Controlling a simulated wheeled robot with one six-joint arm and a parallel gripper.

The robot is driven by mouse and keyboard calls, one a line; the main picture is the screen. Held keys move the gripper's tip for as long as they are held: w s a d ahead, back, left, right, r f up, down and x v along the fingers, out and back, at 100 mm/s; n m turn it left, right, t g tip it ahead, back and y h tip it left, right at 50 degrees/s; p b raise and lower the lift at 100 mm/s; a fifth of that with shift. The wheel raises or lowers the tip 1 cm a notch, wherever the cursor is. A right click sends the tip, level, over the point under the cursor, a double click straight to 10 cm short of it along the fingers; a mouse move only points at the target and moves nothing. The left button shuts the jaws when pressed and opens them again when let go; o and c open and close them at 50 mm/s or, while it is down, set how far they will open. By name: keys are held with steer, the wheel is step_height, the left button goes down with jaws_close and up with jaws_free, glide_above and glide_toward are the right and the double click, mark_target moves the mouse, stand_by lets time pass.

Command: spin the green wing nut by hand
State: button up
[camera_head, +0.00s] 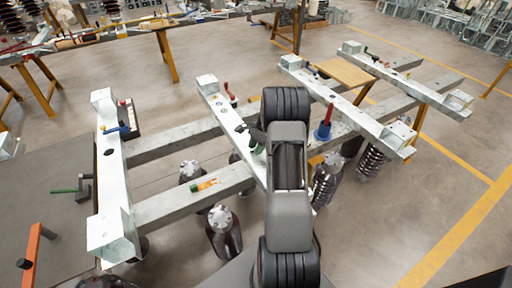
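My arm rises through the middle of the view. My gripper (251,134) shows as a small dark shape at the left of the arm, over the middle steel crossbeam. A small dark green part (258,149) shows right by it, partly hidden by the arm; it may be the green wing nut, but it is too small to tell its shape. I cannot tell whether the gripper touches it, or whether the fingers are open or shut.
The steel frame has a left crossbeam (115,190), a middle crossbeam (221,108) and long rails (165,206). A blue cup with a red tool (323,131) stands at the right. An orange-and-green tool (206,184) lies on the front rail. Dark insulators (224,236) hang below.

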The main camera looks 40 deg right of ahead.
jaws_close()
